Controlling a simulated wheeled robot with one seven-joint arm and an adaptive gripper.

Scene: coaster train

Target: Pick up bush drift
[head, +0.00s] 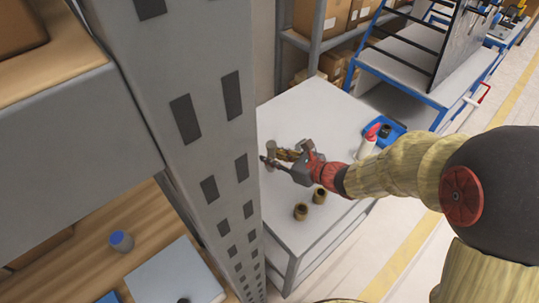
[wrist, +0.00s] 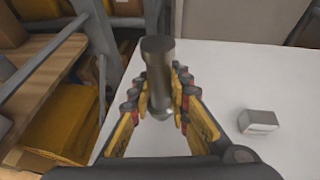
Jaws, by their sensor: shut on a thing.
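The bush drift (wrist: 158,75) is a grey metal rod with a wider, flat round head. It stands roughly upright in the wrist view, between the yellow and black fingers of my gripper (wrist: 157,98). The fingers are shut on its shaft from both sides, with the head rising above them. In the head view my gripper (head: 281,157) is over the far left part of the white table (head: 300,110), and the drift (head: 271,147) shows small at its fingertips. Whether its lower end touches the table is hard to tell.
A white bottle with a red cap (head: 367,143) and a blue tray (head: 388,130) are at the right. A small metal block (wrist: 258,122) lies right of my gripper. A grey shelf post (head: 205,110) blocks the table's left side.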

